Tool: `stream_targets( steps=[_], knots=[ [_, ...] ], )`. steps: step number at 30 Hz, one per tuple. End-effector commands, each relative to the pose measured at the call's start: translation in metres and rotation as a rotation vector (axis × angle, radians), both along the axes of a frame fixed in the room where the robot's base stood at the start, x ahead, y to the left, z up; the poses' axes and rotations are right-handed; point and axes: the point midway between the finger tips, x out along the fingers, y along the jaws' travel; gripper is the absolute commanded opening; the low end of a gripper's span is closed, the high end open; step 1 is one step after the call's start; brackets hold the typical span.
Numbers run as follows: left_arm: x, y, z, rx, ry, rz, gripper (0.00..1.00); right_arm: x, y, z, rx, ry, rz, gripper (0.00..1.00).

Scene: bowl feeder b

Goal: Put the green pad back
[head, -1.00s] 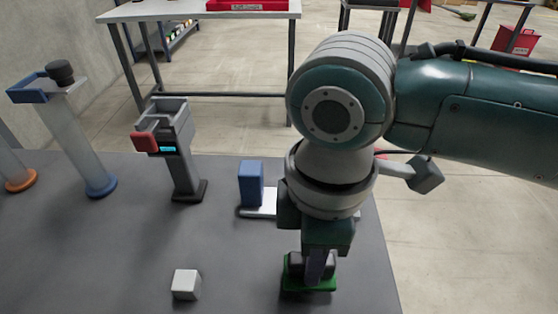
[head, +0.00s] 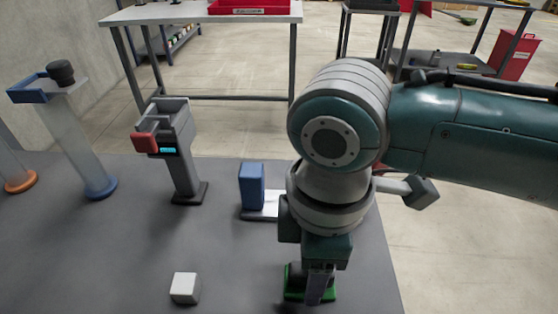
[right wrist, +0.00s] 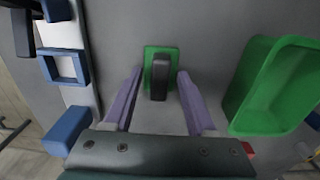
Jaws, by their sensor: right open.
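The green pad (head: 292,296) lies on the dark grey table near its right edge in the head view, partly hidden by my right gripper (head: 318,288). In the right wrist view the pad (right wrist: 150,52) is a flat green plate with an upright dark grey handle (right wrist: 160,78). My right gripper (right wrist: 160,82) is open, its two purple fingers on either side of the handle with gaps at both sides. My left gripper is in neither view.
A green bin (right wrist: 240,85) stands just right of the gripper in the right wrist view. In the head view, a white block (head: 185,288) lies to the left, and a blue block (head: 251,186) on a white base and a grey stand (head: 183,165) stand behind. The table (head: 90,260) is clear at front left.

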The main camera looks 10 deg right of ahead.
Motion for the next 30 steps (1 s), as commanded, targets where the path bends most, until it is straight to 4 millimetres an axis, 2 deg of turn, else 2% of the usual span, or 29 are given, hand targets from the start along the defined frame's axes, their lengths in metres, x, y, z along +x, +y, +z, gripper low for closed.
stream_targets(
  steps=[5, 15, 19, 24, 30],
  knots=[
    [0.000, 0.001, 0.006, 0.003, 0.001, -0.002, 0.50, 0.001, 0.000, 0.014, 0.002, -0.002, 0.001, 0.57],
    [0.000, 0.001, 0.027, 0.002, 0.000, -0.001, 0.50, 0.001, 0.000, 0.088, 0.002, -0.003, 0.001, 0.57],
    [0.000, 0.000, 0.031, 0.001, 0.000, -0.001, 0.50, 0.001, 0.000, 0.109, 0.002, -0.002, -0.001, 0.57],
    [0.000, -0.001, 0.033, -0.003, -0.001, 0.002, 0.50, 0.001, 0.000, 0.122, 0.001, 0.000, 0.000, 0.57],
    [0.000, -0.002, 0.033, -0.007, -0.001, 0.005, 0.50, -0.006, 0.007, 0.120, 0.031, -0.001, -0.012, 0.57]
  ],
)
